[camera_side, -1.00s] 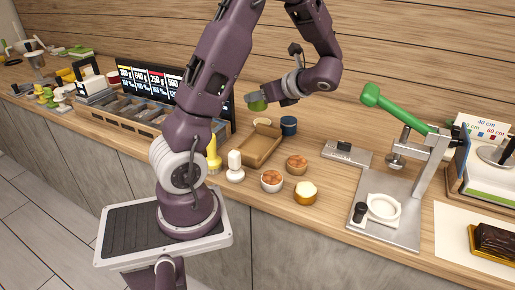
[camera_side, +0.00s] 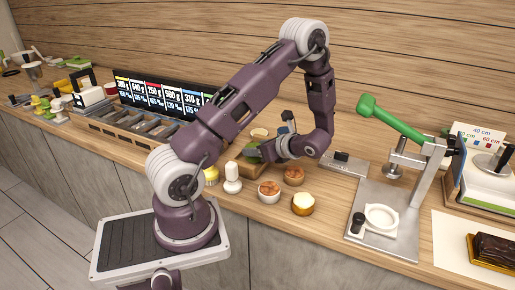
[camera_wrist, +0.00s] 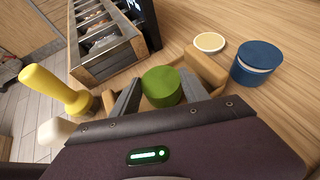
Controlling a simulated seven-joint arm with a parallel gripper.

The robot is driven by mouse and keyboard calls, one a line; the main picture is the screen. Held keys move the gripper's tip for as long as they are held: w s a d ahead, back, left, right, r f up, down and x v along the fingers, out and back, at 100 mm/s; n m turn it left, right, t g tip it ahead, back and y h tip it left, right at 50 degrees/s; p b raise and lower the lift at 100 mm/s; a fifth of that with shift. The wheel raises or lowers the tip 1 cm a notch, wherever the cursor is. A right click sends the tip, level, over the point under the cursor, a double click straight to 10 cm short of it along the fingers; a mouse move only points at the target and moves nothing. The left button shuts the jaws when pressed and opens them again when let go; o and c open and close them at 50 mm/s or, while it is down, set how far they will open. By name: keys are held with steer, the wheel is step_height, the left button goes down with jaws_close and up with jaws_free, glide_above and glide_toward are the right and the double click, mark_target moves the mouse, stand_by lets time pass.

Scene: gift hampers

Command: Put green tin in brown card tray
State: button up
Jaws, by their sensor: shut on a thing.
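The green tin (camera_wrist: 161,86) is between the two fingers of my gripper (camera_wrist: 160,92), which is shut on it. In the side view the green tin (camera_side: 253,156) is partly hidden by my gripper (camera_side: 262,152). The brown card tray (camera_wrist: 206,66) lies below and around the tin in the wrist view, with one wall showing beyond the fingers.
A blue tin (camera_wrist: 257,62) and a small pale-topped cup (camera_wrist: 209,42) stand beyond the tray. A yellow-handled thing (camera_wrist: 55,90) and a white-topped one (camera_side: 232,178) stand beside it. Several small pots, including one (camera_side: 303,203), are in front. A green-levered press (camera_side: 395,120) stands right.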

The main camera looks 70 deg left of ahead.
steer(key=o, duration=1.4)
steer(key=v, duration=1.2)
steer(key=s+d+r+n+t+h, duration=0.5)
steer(key=s+d+r+n, duration=0.1)
steer(key=d, duration=0.4)
steer(key=s+d+r+n+t+h, duration=0.5)
steer(key=s+d+r+n+h, duration=0.1)
steer(key=d, duration=0.5)
step_height(320, 180, up, 2)
steer(key=shift+s+d+r+n, duration=0.2)
steer(key=shift+s+n, duration=0.25)
steer(key=shift+n, duration=0.25)
